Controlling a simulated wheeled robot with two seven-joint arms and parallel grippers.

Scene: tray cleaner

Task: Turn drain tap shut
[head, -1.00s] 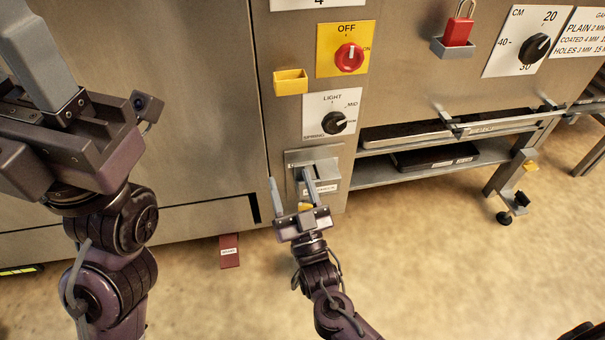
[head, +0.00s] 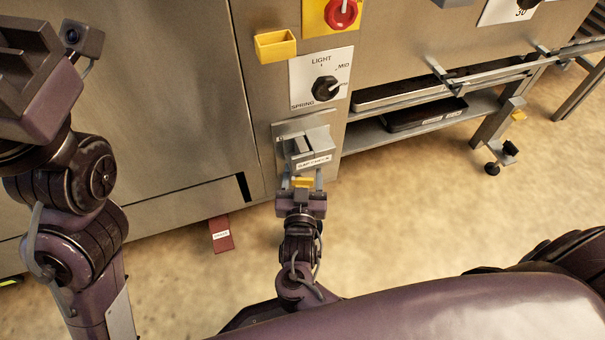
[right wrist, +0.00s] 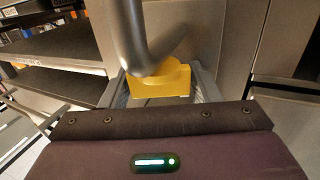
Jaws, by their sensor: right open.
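The drain tap appears to be a yellow handle (right wrist: 160,82) on a curved grey pipe (right wrist: 135,35) in the right wrist view. In the head view the yellow piece (head: 302,182) sits low on the machine front, below a grey labelled box. My right gripper (head: 303,180) is open, with one finger on each side of the yellow handle; the right wrist view shows the handle between the fingers (right wrist: 162,88). Whether the fingers touch it cannot be told. My left gripper's body (head: 40,70) is at the upper left, its fingertips out of frame.
The grey labelled box (head: 312,162) juts out just above my right gripper. A light dial (head: 325,89), a yellow holder (head: 275,45) and a red knob (head: 341,13) are higher up. Shelves with dark trays (head: 425,115) stand right. A dark red tag (head: 221,235) hangs low at left.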

